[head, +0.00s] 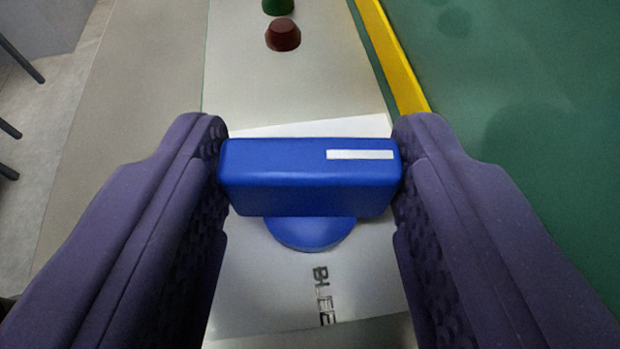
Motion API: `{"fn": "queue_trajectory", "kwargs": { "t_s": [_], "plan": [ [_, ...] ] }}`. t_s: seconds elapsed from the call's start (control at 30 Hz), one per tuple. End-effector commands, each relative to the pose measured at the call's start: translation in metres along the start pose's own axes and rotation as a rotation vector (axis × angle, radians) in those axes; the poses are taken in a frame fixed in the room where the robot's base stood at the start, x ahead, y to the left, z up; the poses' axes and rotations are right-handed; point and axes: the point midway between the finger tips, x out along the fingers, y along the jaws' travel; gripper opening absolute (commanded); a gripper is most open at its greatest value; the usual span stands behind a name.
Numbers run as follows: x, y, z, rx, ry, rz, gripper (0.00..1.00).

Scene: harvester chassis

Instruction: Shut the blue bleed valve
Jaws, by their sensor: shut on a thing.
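The blue bleed valve (308,178) has a bar-shaped handle with a white stripe on its right part. The bar lies crosswise in the picture, above a round blue base (310,233). The base sits on a white plate (262,283) with dark lettering, of which "BLEE" shows. My gripper (311,165) is shut on the handle, one purple finger against each end of the bar.
A dark red knob (283,35) and a green knob (278,6) stand on the pale panel beyond the valve. A yellow edge strip (390,55) and a green surface (520,90) lie to the right. Grey floor shows at far left.

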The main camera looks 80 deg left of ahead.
Motion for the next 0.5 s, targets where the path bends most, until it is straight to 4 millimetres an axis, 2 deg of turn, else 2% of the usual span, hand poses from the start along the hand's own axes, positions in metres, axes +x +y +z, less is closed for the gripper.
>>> {"fn": "queue_trajectory", "kwargs": {
  "t_s": [0.5],
  "plan": [
    [0.0003,0.0007,-0.0002,-0.015,0.001,-0.032,0.18]
  ]
}}
